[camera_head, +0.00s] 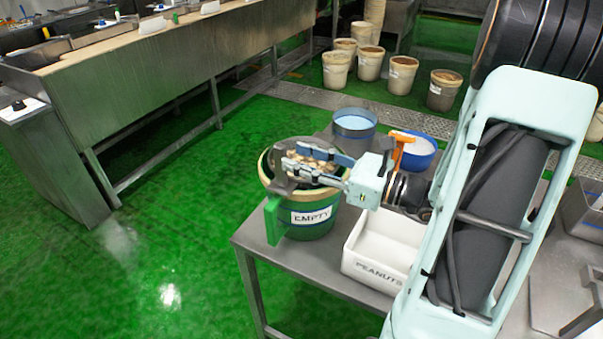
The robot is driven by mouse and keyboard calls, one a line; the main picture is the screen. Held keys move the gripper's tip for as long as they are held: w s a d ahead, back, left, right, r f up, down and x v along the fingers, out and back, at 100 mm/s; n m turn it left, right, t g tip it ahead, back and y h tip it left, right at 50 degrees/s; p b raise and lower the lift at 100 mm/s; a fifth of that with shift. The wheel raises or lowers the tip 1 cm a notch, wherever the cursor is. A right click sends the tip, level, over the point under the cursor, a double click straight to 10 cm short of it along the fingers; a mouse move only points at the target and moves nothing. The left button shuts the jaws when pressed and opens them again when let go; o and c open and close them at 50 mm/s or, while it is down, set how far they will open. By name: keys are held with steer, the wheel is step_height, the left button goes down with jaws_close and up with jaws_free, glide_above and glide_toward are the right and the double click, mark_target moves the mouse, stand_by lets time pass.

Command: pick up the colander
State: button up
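A dark grey round vessel (276,159), which looks like the colander, sits in the mouth of a green and cream bucket (330,228) labelled "EMPTY". Brown, nut-like pieces (318,178) show inside the vessel. My gripper (292,156) reaches in from the right, over the vessel. Its two blue-grey fingers are spread, with the brown pieces visible between them. The fingers hide part of the vessel. I cannot tell whether they touch its rim.
The bucket stands on a grey metal table (262,250). A white "PEANUTS" bin (362,262), a blue-filled pot (355,125) and a blue tub (420,160) stand near it. An orange-handled item (402,139) is close to my wrist. Several buckets (401,76) stand on the floor behind.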

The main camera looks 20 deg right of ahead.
mark_target(286, 155)
steer(key=x, duration=0.5)
steer(key=shift+w+a+f+p, duration=0.1)
steer(key=shift+f+p, duration=0.15)
steer(key=shift+p, duration=0.05)
jaws_close()
steer(key=shift+r, duration=0.1)
